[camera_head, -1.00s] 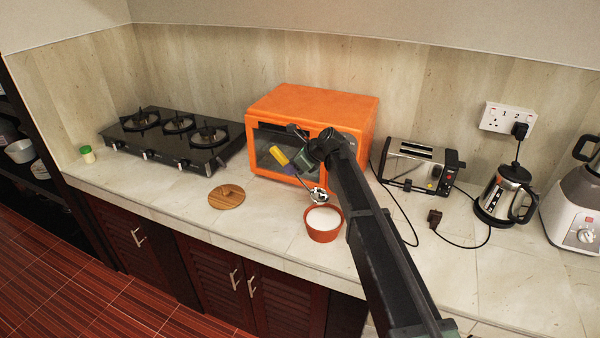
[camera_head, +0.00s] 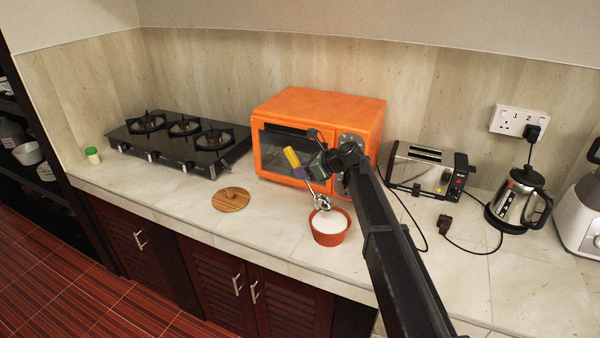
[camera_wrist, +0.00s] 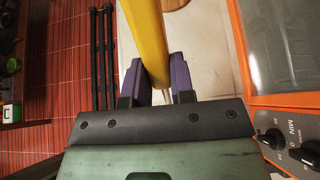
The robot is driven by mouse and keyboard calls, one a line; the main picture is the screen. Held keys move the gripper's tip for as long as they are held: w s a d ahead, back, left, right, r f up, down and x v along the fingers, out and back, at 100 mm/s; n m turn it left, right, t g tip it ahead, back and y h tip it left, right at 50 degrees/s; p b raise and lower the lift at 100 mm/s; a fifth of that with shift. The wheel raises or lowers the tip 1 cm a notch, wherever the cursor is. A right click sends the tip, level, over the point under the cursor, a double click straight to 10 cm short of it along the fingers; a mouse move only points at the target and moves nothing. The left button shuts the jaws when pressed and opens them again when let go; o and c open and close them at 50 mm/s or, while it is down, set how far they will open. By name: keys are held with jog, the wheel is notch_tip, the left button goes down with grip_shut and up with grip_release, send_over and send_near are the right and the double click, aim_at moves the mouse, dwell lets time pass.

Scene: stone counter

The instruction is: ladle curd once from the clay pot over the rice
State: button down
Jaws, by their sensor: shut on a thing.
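My gripper (camera_head: 308,167) is shut on the yellow handle of a ladle (camera_head: 292,157). In the wrist view the handle (camera_wrist: 149,38) runs between the two purple fingers (camera_wrist: 156,82). The shiny metal ladle bowl (camera_head: 321,203) is at the far rim of the orange-brown clay pot (camera_head: 331,239), low over it. I cannot tell whether it touches the curd. White curd (camera_head: 330,222) fills the pot close to its rim. The pot stands open on the counter. No rice shows in either view.
A round wooden lid (camera_head: 231,200) lies left of the pot. An orange microwave (camera_head: 318,108) stands close behind my gripper. A toaster (camera_head: 425,170), its cord and a kettle (camera_head: 515,196) are at right, a black gas hob (camera_head: 180,145) at left. Counter before the hob is mostly clear.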

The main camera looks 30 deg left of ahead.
jog(key=f+b, duration=0.1)
jog(key=d+f+b, duration=0.1)
jog(key=b, duration=0.1)
jog(key=shift+f+y, duration=0.4)
jog(key=f, duration=0.1)
jog(key=f+h+b, duration=0.1)
jog(key=f, duration=0.1)
jog(key=shift+d+f+b, duration=0.25)
jog(key=shift+b, duration=0.1)
jog(key=a+r+h+p, duration=0.5)
jog(key=a+r+p, duration=0.1)
jog(key=p, duration=0.6)
jog(key=shift+s+r+h, duration=0.15)
jog(key=shift+r+h, duration=0.2)
jog(key=shift+h, duration=0.05)
